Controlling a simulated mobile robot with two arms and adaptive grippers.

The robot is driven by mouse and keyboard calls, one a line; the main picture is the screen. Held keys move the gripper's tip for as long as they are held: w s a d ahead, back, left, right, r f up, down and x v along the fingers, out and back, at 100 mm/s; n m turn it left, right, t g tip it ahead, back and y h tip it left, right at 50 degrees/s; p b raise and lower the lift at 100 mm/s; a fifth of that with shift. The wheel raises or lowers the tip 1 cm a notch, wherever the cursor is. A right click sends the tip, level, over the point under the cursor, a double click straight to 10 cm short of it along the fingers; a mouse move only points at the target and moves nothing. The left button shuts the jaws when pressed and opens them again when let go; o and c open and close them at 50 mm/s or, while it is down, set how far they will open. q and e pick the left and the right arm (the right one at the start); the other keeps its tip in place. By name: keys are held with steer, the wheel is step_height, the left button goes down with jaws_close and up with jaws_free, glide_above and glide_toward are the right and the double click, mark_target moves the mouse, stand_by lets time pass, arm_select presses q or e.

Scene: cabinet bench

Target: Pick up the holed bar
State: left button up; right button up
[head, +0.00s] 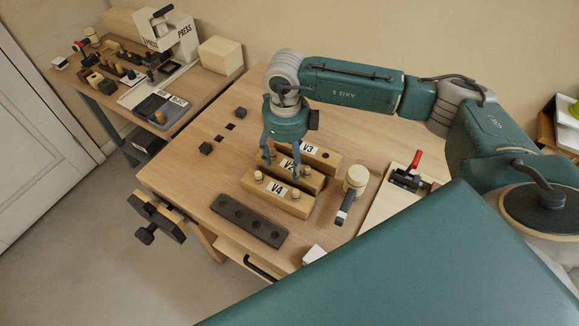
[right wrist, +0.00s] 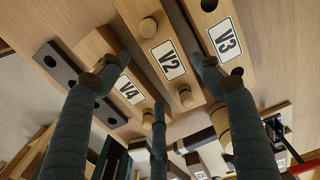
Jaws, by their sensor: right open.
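The dark holed bar (head: 249,220) lies flat on the bench in front of the block marked V4 (head: 277,194), with a row of round holes along its top. In the right wrist view the holed bar (right wrist: 63,68) runs along the left side, partly hidden behind a finger. My right gripper (head: 281,164) is open and points down above the block marked V2 (head: 310,181), behind the holed bar and apart from it. In the right wrist view its fingers spread around the V2 block (right wrist: 168,58); contact cannot be told. My left gripper is not in view.
The block marked V3 (head: 318,155) stands behind V2. Wooden pegs stand in V4. A round wooden piece (head: 355,180), a dark-and-white piece (head: 345,206) and a red-handled clamp (head: 408,177) are to the right. The bench's left part is mostly free.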

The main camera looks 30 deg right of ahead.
mark_target(287, 168)
steer(key=shift+f, duration=0.3)
steer(key=f+p, duration=0.1)
steer(key=f, duration=0.1)
steer(key=f+p, duration=0.1)
steer(key=shift+w+d+f+p, duration=0.2)
steer(key=shift+f+p, duration=0.1)
steer(key=shift+f, duration=0.75)
steer(key=c, duration=1.1)
steer(key=shift+c, duration=0.5)
steer(key=shift+r, duration=0.15)
